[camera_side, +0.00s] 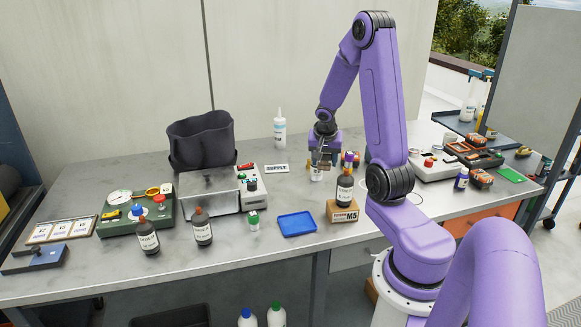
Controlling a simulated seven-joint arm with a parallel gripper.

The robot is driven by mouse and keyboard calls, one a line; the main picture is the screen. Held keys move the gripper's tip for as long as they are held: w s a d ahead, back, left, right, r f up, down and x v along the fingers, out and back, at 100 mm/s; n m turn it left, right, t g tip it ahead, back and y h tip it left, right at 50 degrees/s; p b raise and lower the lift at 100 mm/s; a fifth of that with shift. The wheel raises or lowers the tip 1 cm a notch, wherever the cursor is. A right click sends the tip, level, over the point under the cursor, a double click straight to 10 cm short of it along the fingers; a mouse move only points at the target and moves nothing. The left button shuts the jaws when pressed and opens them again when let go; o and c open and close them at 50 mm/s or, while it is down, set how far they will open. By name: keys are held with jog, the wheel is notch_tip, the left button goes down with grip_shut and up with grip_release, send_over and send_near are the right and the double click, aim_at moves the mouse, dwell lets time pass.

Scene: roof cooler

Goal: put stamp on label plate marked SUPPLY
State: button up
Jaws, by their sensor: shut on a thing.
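The label plate (277,168) is a small white plate with dark letters that seem to read SUPPLY. It lies flat on the grey bench, left of my gripper (321,164). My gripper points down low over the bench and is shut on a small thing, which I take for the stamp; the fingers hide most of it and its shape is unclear. A small white item (316,174) shows right below the fingers; I cannot tell whether it is part of the held thing. The gripper is to the right of the plate and apart from it.
A dark bottle (344,190) on an M5 box (343,213) stands close in front of my gripper. A blue tray (297,224) lies front left. A white bottle (280,132) stands behind the plate, and a grey metal box (209,193) is left. Bench between plate and gripper looks clear.

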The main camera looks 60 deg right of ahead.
jog(key=w+a+f+n+t+y, duration=0.1)
jog(key=w+a+n, duration=0.1)
jog(key=a+n, duration=0.35)
jog(key=w+a+n+t+y, duration=0.1)
jog(key=w+a+n, duration=0.2)
jog(key=a, duration=0.6)
jog(key=w+a+f+n+t+y, duration=0.1)
jog(key=w+a+n+y, duration=0.1)
jog(key=a+n, duration=0.35)
jog(key=w+d+r, duration=0.1)
jog(key=w+d, duration=0.1)
jog(key=w+d+r, duration=0.1)
jog(key=w+d, duration=0.1)
jog(key=w+d+r, duration=0.1)
jog(key=w, duration=0.1)
jog(key=shift+w+d+r, duration=0.1)
jog(key=shift+d+r, duration=0.3)
jog(key=s+d+r, duration=0.2)
jog(key=s+d, duration=0.1)
jog(key=d, duration=0.9)
send_near(272, 166)
jog(key=shift+w+a+f, duration=0.3)
jog(key=shift+w+f, duration=0.6)
jog(key=shift+w+d+f, duration=0.15)
jog(key=shift+w+f, duration=0.05)
jog(key=shift+f, duration=1.65)
